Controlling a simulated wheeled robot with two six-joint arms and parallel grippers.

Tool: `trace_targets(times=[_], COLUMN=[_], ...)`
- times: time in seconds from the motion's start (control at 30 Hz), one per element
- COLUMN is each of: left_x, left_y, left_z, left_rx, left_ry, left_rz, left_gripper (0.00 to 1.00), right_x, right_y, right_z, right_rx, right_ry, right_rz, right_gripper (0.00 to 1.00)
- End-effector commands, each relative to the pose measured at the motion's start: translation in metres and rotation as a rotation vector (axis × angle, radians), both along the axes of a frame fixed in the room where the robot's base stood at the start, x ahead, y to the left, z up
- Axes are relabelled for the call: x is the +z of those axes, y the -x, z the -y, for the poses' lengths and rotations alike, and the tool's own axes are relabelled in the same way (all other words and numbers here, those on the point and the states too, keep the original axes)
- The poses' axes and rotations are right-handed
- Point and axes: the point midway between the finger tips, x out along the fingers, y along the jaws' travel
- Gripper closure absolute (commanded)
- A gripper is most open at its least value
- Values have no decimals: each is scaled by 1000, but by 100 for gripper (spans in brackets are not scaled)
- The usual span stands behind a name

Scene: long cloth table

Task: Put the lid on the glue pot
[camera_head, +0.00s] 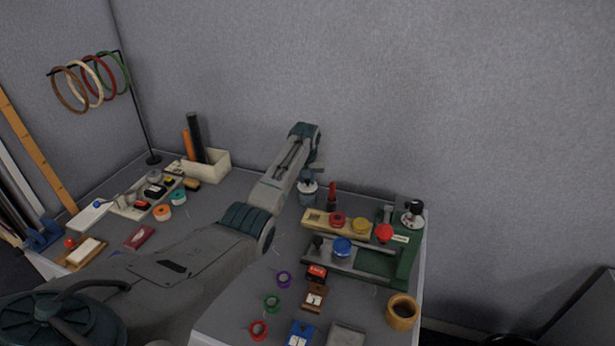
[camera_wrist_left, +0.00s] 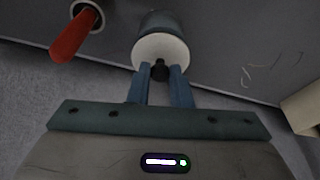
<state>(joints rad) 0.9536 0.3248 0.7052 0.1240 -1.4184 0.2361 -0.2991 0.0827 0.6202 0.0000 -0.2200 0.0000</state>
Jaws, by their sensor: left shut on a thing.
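My left gripper (camera_head: 308,177) reaches over the back of the table, fingers pointing down. In the left wrist view its fingers (camera_wrist_left: 160,82) are shut on the small black knob of a round white lid (camera_wrist_left: 160,48). A grey-blue cylindrical pot (camera_wrist_left: 160,20) shows directly beyond the lid, in line with it. In the head view the grey pot (camera_head: 309,200) is right below the fingers, with a pale rim at its top. I cannot tell whether the lid is fully seated or just above it. My right gripper is not in view.
A red-handled thing (camera_head: 332,196) stands close right of the pot; in the wrist view its handle (camera_wrist_left: 70,38) leans from a white-rimmed holder. A wooden block with coloured discs (camera_head: 320,217) lies in front. A cream box (camera_head: 215,165) stands left. The wall is close behind.

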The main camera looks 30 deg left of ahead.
Motion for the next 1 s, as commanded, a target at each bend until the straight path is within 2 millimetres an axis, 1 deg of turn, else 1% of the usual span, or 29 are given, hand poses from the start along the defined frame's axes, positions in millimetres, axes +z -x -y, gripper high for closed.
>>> trace_targets(times=[0.57, 1.0], left_x=[0, -1], left_y=[0, 0], left_z=[0, 1], left_rx=[0, 0], left_ry=[0, 0], left_rz=[0, 1], left_gripper=[100, 100], right_x=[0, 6], right_y=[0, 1], right_z=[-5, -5], right_rx=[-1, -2], right_ry=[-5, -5], right_rz=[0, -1], right_gripper=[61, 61])
